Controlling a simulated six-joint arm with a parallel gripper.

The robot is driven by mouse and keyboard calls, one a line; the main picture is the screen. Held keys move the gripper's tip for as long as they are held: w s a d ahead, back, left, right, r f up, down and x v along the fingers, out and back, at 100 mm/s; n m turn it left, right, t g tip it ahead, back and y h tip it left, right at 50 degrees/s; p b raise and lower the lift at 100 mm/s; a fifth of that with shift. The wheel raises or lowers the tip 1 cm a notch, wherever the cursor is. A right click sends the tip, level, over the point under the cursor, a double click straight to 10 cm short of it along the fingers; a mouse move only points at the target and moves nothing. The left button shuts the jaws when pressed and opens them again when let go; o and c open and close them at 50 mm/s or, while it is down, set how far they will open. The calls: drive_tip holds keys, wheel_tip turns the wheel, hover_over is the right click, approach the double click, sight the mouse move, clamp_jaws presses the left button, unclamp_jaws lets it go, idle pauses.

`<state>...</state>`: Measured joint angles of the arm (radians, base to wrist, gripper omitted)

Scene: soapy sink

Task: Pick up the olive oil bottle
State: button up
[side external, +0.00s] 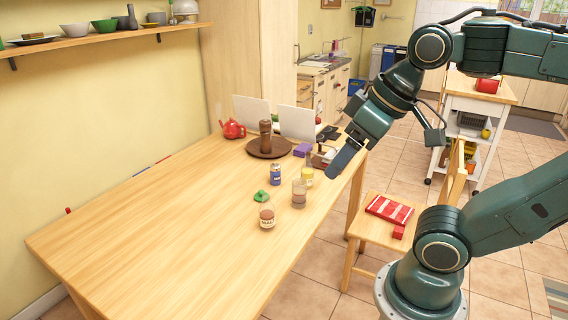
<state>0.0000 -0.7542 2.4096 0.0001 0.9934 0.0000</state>
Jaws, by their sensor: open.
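No bottle is clearly readable as olive oil from here. A small clear container with a brownish lower part (299,194) stands upright on the wooden table; I cannot tell if it is the oil bottle. Just behind it is a small yellowish jar (307,178). My gripper (334,172) hangs at the table's right edge, to the right of these containers in the picture. It is seen edge-on, open, with nothing visible in it. It partly hides the items behind it.
A blue can (275,175), a green item (261,196) and a labelled jar (267,218) stand nearby on the table (170,240). A pepper mill (265,135), red teapot (232,129) and purple box (302,150) are farther back. The table's front left is clear. A chair (372,236) stands right.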

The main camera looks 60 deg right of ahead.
drive_tip(key=w+d+r+m+t+h, duration=0.2)
drive_tip(key=w+d+r+m+t, duration=0.15)
drive_tip(key=w+d, duration=1.2)
drive_tip(key=w+d+f+m+t+h, duration=0.1)
drive_tip(key=d+m+h, duration=0.15)
drive_tip(key=d, duration=0.95)
drive_tip(key=w+d+f+m+t+h, duration=0.1)
drive_tip(key=w+d+h, duration=0.15)
drive_tip(key=d, duration=0.95)
wheel_tip(320, 180, down, 33)
drive_tip(key=shift+s+a, duration=0.15)
drive_tip(key=shift+s, duration=0.25)
drive_tip(key=shift+g, duration=0.25)
